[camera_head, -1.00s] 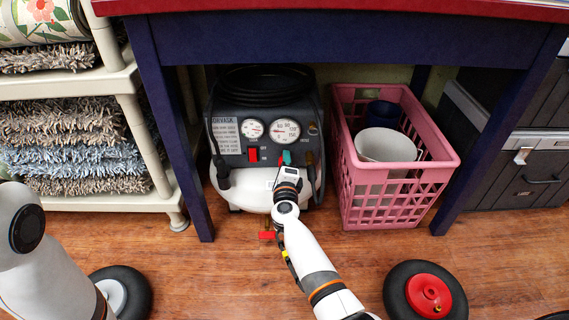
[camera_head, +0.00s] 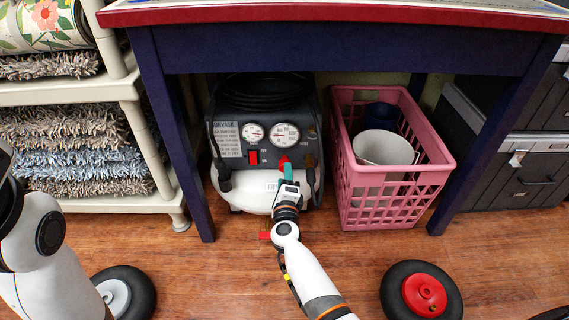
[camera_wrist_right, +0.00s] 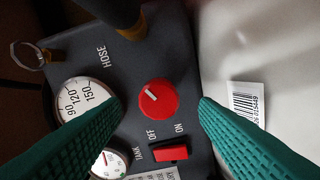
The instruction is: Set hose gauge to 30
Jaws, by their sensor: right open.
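The dark-fronted air compressor (camera_head: 235,112) stands under the table. Its hose gauge (camera_head: 285,134) is the larger right-hand dial; I cannot read its needle reliably. In the wrist view the hose gauge (camera_wrist_right: 82,92) is partly covered by a finger. The red knob (camera_head: 283,160) sits below the gauge; in the wrist view the knob (camera_wrist_right: 158,98) has a white pointer mark. My right gripper (camera_head: 287,171) is open with teal fingers. In the wrist view its fingers appear on either side of the knob, with visible gaps. My left gripper is out of view; only its arm shows at left.
A red switch (camera_wrist_right: 170,152) and the smaller tank gauge (camera_wrist_right: 109,162) sit beside the knob. A pink basket (camera_head: 395,205) stands right of the compressor. Blue table legs (camera_head: 182,165) flank both. A shelf (camera_head: 125,90) with rugs is at left.

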